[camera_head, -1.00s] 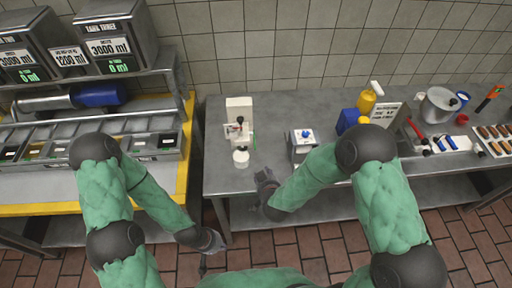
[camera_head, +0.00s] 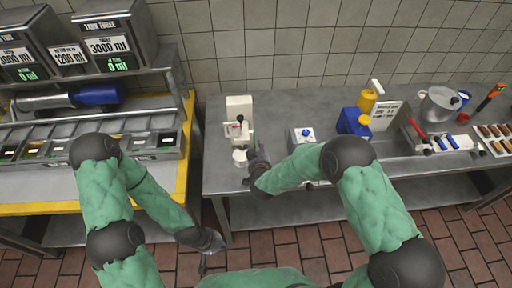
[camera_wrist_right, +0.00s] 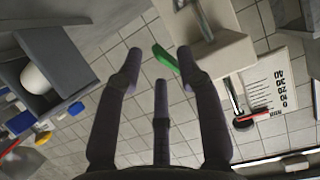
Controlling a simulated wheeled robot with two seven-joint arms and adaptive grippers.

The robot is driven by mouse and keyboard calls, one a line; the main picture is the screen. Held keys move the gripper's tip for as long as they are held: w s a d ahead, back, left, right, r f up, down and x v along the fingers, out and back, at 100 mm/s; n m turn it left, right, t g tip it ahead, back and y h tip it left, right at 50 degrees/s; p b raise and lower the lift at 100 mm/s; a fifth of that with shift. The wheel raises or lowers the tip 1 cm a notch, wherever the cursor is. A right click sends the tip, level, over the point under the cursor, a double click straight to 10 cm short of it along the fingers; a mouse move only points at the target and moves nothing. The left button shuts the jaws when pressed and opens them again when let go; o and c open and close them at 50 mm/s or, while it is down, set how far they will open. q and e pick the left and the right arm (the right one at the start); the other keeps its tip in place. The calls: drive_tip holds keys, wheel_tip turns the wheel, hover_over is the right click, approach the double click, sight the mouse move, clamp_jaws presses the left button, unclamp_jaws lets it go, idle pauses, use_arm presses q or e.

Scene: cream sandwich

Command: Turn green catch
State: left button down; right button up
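The green catch (camera_head: 253,138) is a small green strip on the right side of the cream dispenser machine (camera_head: 238,108) on the steel counter. In the right wrist view the green catch (camera_wrist_right: 165,58) is a slanted green bar between the spread fingertips. My right gripper (camera_head: 258,155) is just in front of and below the catch. Its fingers (camera_wrist_right: 158,70) are spread, with nothing held; contact with the catch cannot be made out. My left gripper (camera_head: 208,250) hangs low in front of the gap between the tables, and its fingers are too small to read.
A grey box with a blue knob (camera_head: 307,134) stands right of the machine. Blue and yellow bottles (camera_head: 355,122), a sign (camera_head: 384,115) and a pot (camera_head: 438,104) stand farther right. A yellow-edged table (camera_head: 184,170) with bins is at left.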

drive_tip(key=shift+x, duration=1)
clamp_jaws()
